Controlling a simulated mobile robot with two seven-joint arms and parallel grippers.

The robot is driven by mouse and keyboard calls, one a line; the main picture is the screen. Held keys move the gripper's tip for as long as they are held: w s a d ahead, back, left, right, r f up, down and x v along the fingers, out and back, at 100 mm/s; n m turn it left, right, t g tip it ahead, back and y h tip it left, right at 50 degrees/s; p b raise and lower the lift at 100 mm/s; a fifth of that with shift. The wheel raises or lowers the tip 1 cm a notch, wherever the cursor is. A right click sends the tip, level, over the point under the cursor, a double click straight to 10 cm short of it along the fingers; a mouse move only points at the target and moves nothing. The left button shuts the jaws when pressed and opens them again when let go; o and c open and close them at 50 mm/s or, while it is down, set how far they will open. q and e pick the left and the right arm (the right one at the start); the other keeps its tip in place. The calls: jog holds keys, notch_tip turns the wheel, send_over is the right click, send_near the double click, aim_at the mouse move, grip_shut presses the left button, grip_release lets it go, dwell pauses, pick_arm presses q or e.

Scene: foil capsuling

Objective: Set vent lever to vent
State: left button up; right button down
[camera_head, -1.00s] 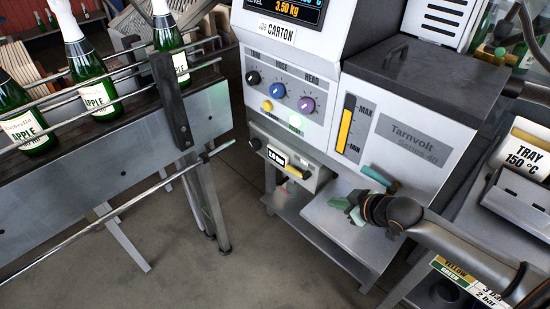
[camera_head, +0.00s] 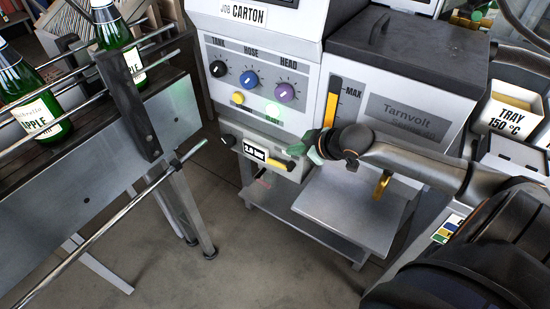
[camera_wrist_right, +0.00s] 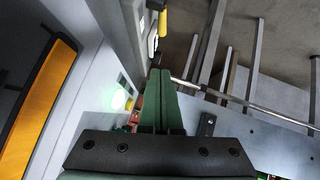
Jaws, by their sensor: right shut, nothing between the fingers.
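I cannot read which of these is marked vent. My right gripper (camera_head: 313,152), with green fingers, is just right of the yellow handle in the head view, apparently apart from it. In the right wrist view its fingers (camera_wrist_right: 160,76) are shut together and empty, and a yellow part (camera_wrist_right: 163,20) shows beyond the tips. My left gripper is out of view.
Tank, hose and head knobs (camera_head: 248,79) and a lit green lamp sit above the box. A metal shelf (camera_head: 345,215) lies below, with a gold hook-like part (camera_head: 381,185) over it. A rail conveyor with bottles (camera_head: 30,95) stands left.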

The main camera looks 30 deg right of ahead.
jog(key=b, duration=0.2)
send_over(270, 160)
jog(key=s, duration=0.3)
notch_tip(270, 160, down, 7)
jog(key=f+b, duration=0.1)
jog(key=f, duration=0.2)
jog(key=shift+d, duration=0.2)
jog(key=shift+f, duration=0.35)
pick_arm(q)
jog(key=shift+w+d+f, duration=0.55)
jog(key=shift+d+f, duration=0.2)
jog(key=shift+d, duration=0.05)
